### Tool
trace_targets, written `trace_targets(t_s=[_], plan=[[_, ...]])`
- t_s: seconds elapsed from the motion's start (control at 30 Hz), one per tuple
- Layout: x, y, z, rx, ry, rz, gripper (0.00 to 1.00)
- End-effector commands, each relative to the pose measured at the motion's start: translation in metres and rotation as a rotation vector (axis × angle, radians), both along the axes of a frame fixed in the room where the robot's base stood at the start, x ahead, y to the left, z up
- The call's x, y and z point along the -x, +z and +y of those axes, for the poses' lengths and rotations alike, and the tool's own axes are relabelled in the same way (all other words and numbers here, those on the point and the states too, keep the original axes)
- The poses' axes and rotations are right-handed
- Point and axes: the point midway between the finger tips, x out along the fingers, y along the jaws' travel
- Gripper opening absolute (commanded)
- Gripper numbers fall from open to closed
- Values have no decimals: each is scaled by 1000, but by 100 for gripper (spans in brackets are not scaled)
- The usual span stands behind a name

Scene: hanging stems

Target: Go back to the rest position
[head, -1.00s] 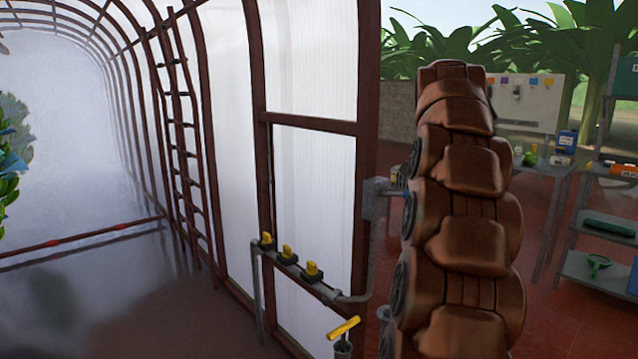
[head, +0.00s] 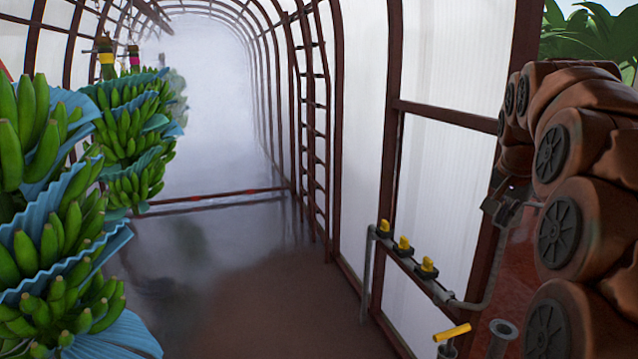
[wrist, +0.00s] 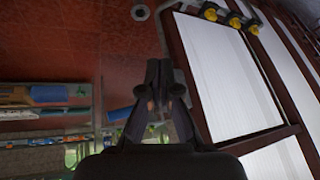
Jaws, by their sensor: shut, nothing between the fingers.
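My gripper (wrist: 158,85) shows in the wrist view as two dark fingers with their tips together. It is shut and empty, with red floor and a framed translucent wall behind it. In the head view my brown segmented arm stands at the right edge, folded upright. I cannot make out my gripper clearly there.
Hanging banana bunches (head: 55,220) with blue sheets fill the left; another bunch (head: 135,140) hangs behind. Yellow-handled valves (head: 403,247) sit on a pipe along the right wall. A ladder (head: 309,120) stands farther back. The middle floor is clear. Shelves (wrist: 45,103) show in the wrist view.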

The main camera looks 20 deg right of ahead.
Motion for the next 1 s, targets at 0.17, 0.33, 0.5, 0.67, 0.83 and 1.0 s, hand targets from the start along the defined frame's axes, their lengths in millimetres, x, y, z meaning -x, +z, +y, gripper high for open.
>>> trace_targets(t_s=[0.17,0.33,0.5,0.67,0.83,1.0], plan=[[7,-19,82,-32,209,103,0],[30,-43,152,-62,397,200,0],[67,-68,213,-92,579,301,0],[113,-91,261,-119,739,394,0],[169,-115,300,-145,900,488,0],[222,-136,323,-171,1031,569,0]])
